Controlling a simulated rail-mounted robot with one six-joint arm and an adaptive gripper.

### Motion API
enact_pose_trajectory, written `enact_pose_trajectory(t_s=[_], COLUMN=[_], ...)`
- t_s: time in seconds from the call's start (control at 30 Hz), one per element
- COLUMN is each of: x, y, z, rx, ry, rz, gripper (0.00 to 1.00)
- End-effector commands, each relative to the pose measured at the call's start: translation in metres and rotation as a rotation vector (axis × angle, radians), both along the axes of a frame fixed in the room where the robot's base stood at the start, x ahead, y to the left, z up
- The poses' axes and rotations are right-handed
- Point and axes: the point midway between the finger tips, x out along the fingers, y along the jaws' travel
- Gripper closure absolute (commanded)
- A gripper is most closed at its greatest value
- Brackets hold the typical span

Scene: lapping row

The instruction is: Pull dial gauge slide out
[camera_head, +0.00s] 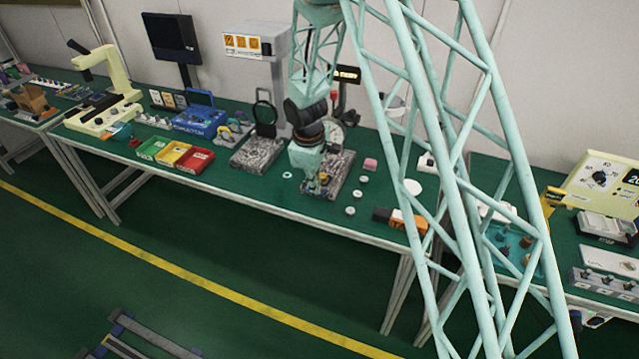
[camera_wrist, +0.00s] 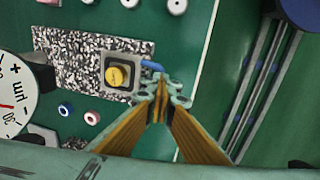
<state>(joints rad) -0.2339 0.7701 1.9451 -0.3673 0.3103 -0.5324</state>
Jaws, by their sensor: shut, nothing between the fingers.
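The dial gauge (camera_wrist: 14,100) shows its white face with a red needle at the left of the wrist view. A speckled granite plate (camera_wrist: 65,70) lies under it; this plate also shows in the head view (camera_head: 343,170). A grey square slide block (camera_wrist: 112,88) with a round yellow button (camera_wrist: 117,76) sits near the plate's edge. A blue handle (camera_wrist: 152,66) sticks out from the block on the right. My gripper (camera_wrist: 161,88) is shut and empty, its tips right beside the handle; I cannot tell whether they touch. In the head view my gripper (camera_head: 318,188) is low over the plate's front.
Small rings (camera_wrist: 65,110) and white discs (camera_head: 350,211) lie around the plate. A second granite base (camera_head: 257,153) and red, yellow and green bins (camera_head: 194,160) stand to the left. An orange-and-black item (camera_head: 408,222) lies to the right. The bench's front edge is close.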

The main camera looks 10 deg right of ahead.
Motion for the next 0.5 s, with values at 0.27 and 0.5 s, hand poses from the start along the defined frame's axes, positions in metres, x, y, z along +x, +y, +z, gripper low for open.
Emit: enact_pose_trajectory(t_s=[0.27,0.5], x=[-0.020,-0.020], y=[0.004,0.004], z=[-0.008,-0.008], rx=[-0.004,-0.005], ry=[0.014,0.015], rz=[-0.001,-0.001], gripper=[1.00,0.81])
